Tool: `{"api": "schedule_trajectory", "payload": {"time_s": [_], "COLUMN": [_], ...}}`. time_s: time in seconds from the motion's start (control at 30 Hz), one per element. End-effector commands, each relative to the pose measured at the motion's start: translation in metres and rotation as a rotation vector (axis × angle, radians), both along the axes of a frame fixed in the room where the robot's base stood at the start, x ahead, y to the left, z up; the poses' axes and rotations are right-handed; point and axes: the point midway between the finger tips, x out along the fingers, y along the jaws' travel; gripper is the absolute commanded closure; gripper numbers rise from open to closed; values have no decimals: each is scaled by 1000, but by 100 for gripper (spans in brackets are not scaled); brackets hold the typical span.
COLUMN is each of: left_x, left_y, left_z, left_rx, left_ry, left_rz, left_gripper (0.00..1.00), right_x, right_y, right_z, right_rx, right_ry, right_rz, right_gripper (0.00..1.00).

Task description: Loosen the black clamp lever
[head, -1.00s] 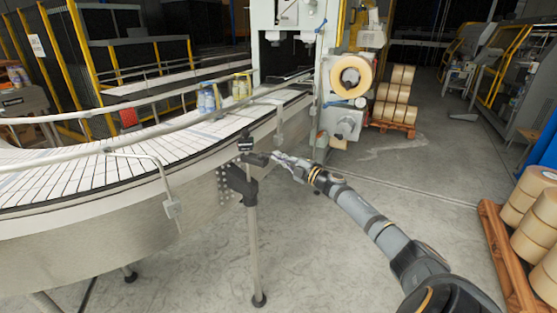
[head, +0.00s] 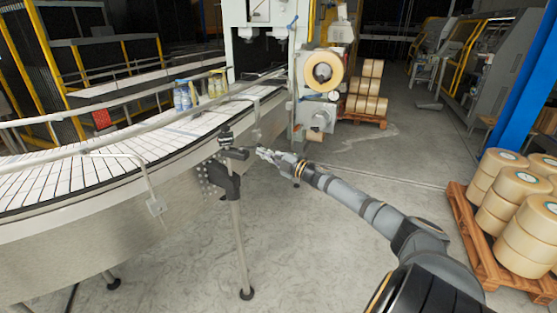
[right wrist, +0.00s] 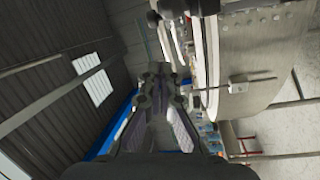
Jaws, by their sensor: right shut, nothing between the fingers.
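The black clamp (head: 222,180) is fixed on a grey upright stand beside the curved conveyor, in the head view. A black lever (head: 235,154) sticks out to the right from near its top, below a small dark knob. My right gripper (head: 262,152) is just right of the lever's end, at about its height, shut and empty. A narrow gap seems to show between them. In the right wrist view the closed fingers (right wrist: 156,78) point up the picture; I cannot make out the lever there for sure. My left gripper is not in view.
A pallet (head: 470,235) with tape rolls stands at the right. The floor between is clear.

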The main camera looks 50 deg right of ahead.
Motion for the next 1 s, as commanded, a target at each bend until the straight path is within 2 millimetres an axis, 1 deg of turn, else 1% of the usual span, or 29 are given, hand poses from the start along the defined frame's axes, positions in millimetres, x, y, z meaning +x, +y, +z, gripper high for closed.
{"api": "schedule_trajectory", "payload": {"time_s": [0.07, 0.1, 0.2, 0.27, 0.3, 0.4, 0.6, 1.0], "left_x": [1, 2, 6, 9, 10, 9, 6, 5], "left_y": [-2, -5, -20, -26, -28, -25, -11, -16], "left_z": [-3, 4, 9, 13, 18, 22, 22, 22], "left_rx": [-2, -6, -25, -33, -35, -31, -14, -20], "left_ry": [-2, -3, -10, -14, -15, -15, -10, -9], "left_rz": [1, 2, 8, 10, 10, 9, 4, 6], "left_gripper": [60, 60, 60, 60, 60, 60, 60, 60], "right_x": [-9, -15, -26, -33, -38, -46, -50, -50], "right_y": [-6, -9, -16, -20, -23, -28, -31, -30], "right_z": [-3, -1, -2, -1, -1, -3, -5, -5], "right_rx": [-5, -4, -3, -3, -2, -2, 0, 1], "right_ry": [6, 10, 6, 7, 8, 4, -1, -1], "right_rz": [0, 1, 2, 0, 1, 1, 0, 1], "right_gripper": [100, 100, 100, 100, 100, 100, 100, 100]}}
